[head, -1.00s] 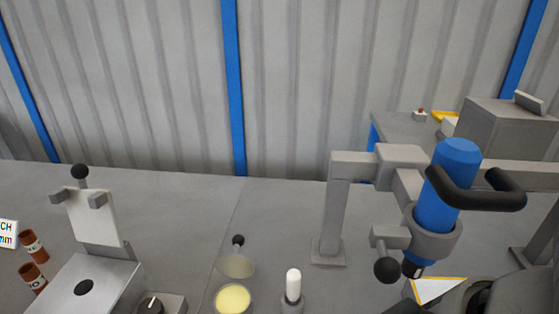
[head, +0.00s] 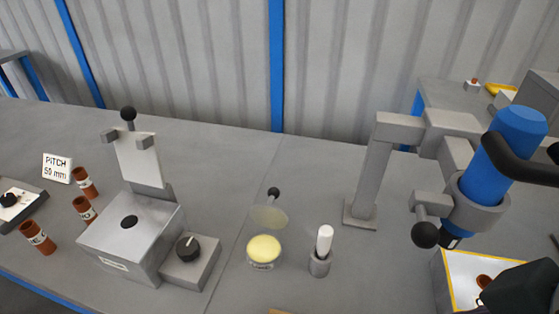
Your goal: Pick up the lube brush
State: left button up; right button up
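A white rounded handle (head: 324,239) stands upright in a small grey holder (head: 319,265) on the table, right of centre; it looks like the lube brush, but no bristles show. To its left is a pot of pale yellow grease (head: 264,249), with a clear round lid (head: 268,217) and a dark knob behind it. A black blocky part at the lower right edge may be my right gripper; its fingers cannot be made out. It is well right of the white handle. My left gripper is not in view.
A metal box with an upright plate (head: 139,160) and a dial box (head: 190,262) stand left of the pot. A grey stand (head: 372,175) holds a blue tool (head: 515,133) at right, above a yellow-edged tray (head: 447,283).

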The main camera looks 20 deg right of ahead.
aim_at(326, 232)
jog(key=z, duration=0.85)
jog(key=i+l+u, duration=0.2)
